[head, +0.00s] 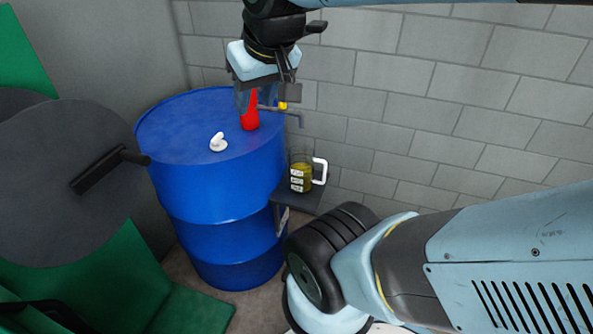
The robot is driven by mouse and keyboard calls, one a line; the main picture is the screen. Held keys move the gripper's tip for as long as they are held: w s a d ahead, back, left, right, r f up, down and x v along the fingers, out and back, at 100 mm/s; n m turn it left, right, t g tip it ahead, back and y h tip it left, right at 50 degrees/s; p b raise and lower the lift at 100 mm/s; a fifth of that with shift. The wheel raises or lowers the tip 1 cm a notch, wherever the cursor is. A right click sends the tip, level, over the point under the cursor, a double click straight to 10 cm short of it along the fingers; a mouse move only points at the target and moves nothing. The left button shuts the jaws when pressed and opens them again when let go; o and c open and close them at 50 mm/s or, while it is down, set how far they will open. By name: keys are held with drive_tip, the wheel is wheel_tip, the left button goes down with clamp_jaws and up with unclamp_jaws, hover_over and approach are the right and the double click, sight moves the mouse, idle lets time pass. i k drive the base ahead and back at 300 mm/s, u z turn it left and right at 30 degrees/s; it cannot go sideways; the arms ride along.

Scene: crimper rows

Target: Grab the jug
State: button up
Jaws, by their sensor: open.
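The jug (302,172) is a clear vessel with yellowish-brown contents, white labels on its front and a white handle on its right side. It stands upright on a small dark shelf (307,198) beside the blue drum. My gripper (264,103) points down over the drum's right part, above and left of the jug and clear of it. Its jaws are open, and a red object (250,119) shows between and below the fingers. I cannot tell whether the fingers touch it.
The blue drum (208,182) carries a white cap-like piece (218,142) on its top. A thin grey spout with a yellow fitting (282,106) reaches right from the red object, above the jug. A block wall (435,95) stands close behind. Green and dark grey machinery (60,180) fills the left.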

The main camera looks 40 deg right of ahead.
sight(301, 161)
drive_tip(key=z, duration=0.05)
drive_tip(key=k, duration=0.3)
drive_tip(key=z, duration=1.35)
drive_tip(key=k, duration=0.5)
drive_tip(key=z, duration=0.35)
drive_tip(key=i, duration=0.5)
drive_tip(key=u, duration=0.1)
